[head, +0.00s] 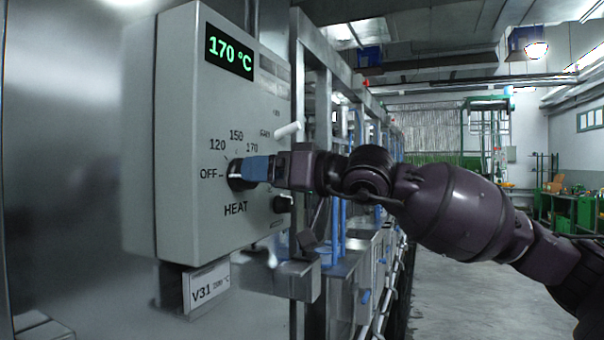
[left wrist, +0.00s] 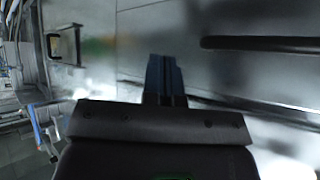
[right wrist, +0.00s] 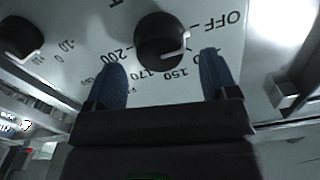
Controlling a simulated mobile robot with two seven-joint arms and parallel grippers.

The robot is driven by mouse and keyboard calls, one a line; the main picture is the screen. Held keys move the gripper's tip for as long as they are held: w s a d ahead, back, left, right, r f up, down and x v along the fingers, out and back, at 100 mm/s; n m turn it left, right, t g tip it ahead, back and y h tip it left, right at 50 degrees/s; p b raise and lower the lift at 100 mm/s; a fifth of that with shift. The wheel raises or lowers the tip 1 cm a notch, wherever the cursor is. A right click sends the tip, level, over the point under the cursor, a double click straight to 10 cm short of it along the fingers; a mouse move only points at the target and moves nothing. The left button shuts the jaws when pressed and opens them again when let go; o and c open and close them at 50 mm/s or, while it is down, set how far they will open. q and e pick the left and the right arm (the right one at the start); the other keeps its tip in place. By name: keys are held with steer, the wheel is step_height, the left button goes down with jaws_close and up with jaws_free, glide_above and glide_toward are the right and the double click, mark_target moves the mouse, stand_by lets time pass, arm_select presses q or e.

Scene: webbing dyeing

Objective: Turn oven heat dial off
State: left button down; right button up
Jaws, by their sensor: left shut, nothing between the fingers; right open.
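The oven's heat dial (head: 236,174) is a dark round knob on the grey control box, with OFF, 120, 150 and 170 printed around it. It also shows in the right wrist view (right wrist: 160,38), with a white mark on its face. My left gripper (left wrist: 164,62) is shut and empty near a blurred metal surface.
The green display (head: 230,54) on the control box (head: 175,130) reads 170 °C. A white lever (head: 288,130) and a small black knob (head: 282,204) sit on the same face. A V31 tag (head: 208,288) hangs below. The floor (head: 475,300) at right is clear.

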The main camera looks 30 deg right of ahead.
steer(key=v, duration=0.7)
steer(key=shift+s+d+p, duration=0.2)
steer(key=shift+s+p, duration=0.1)
stand_by(0.4)
